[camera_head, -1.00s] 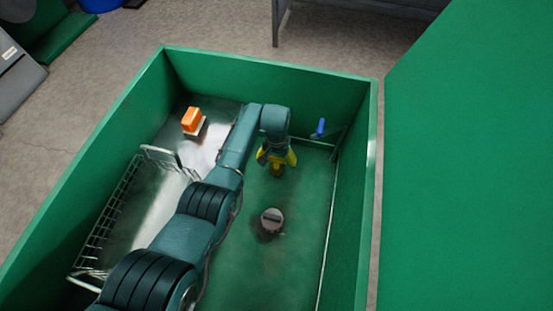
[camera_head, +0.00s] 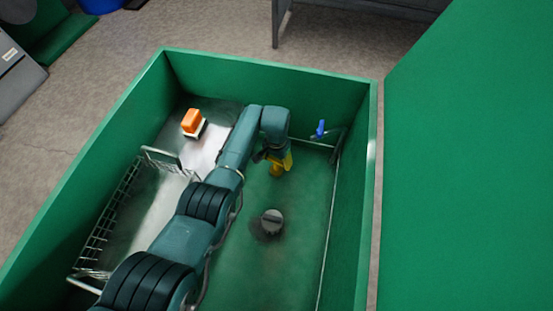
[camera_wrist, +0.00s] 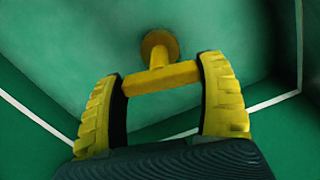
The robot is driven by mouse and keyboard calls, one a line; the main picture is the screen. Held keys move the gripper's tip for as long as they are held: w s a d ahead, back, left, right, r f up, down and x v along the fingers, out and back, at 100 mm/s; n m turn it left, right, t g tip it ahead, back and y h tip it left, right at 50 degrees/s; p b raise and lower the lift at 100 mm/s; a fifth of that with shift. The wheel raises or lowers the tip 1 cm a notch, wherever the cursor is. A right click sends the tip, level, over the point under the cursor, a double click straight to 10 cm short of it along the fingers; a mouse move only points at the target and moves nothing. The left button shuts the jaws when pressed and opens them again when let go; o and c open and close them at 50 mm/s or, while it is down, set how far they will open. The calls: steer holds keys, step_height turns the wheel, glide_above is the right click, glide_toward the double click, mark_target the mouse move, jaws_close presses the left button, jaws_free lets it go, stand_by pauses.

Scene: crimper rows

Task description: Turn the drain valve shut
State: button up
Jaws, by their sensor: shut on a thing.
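The drain valve appears in the wrist view as a yellow T-shaped handle (camera_wrist: 163,77), with a stem running to a round yellow-brown base on a green surface. My gripper (camera_wrist: 161,70) has one yellow ribbed finger at each end of the crossbar and is shut on it. The crossbar tilts slightly, its right end higher in the picture. In the head view my gripper (camera_head: 280,168) points down inside the green tank, and the valve handle cannot be told apart from the yellow fingers there.
The green tank (camera_head: 371,200) has high walls around my arm. A round grey fitting (camera_head: 272,221) sits on its floor. A blue-handled part (camera_head: 320,128) is on a pipe at the right wall. A wire basket (camera_head: 110,215) and an orange block (camera_head: 191,120) are left.

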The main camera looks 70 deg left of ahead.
steer(key=m, duration=0.7)
steer(key=shift+a+r, duration=0.1)
steer(key=shift+r, duration=0.05)
steer(key=m, duration=0.4)
steer(key=shift+m, duration=1.9)
steer(key=o, duration=1.1)
step_height(320, 180, up, 12)
steer(key=shift+f, duration=0.1)
